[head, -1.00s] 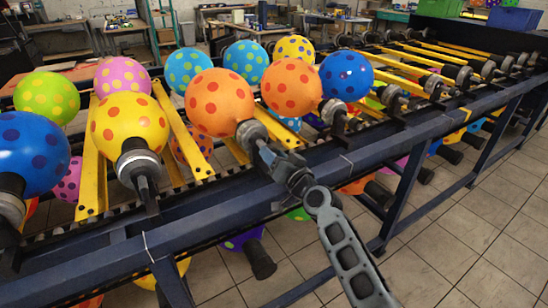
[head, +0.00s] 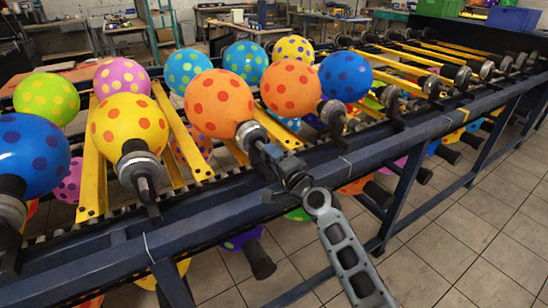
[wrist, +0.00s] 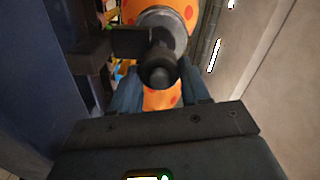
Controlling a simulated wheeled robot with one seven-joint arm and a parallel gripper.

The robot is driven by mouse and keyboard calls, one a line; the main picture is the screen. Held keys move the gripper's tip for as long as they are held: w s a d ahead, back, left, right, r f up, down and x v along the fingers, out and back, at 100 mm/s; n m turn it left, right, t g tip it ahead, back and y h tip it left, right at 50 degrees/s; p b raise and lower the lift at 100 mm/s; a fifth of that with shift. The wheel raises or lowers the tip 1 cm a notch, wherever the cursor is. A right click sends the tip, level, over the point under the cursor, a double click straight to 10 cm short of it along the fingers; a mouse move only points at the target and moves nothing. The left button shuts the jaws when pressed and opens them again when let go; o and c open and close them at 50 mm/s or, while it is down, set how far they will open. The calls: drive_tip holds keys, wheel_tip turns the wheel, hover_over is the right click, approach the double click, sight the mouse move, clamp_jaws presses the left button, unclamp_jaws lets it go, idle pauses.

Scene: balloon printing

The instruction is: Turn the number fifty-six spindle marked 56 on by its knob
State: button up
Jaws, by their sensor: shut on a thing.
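An orange balloon with red dots (head: 219,103) sits on a spindle with a grey collar (head: 250,134) at the middle of the near row. My gripper (head: 268,152) is at the outer end of that spindle, in front of the collar. In the wrist view its two fingers (wrist: 160,88) stand on either side of the spindle's dark round knob (wrist: 158,70) and are shut on it. The spindle's collar (wrist: 163,20) and the balloon (wrist: 162,98) show behind the knob. I cannot read the number 56 in any view.
A yellow balloon (head: 130,122) stands on the spindle to the left, and another orange balloon (head: 291,87) on the one to the right. The blue frame rail (head: 200,222) runs below the spindles. Tiled floor on the right is clear.

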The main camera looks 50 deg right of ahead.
drive_tip(key=shift+f+m, duration=0.1)
drive_tip(key=shift+m, duration=0.2)
drive_tip(key=o, duration=1.1)
drive_tip(key=shift+c, duration=0.2)
drive_tip(key=v, duration=0.8)
drive_tip(key=shift+b, duration=0.3)
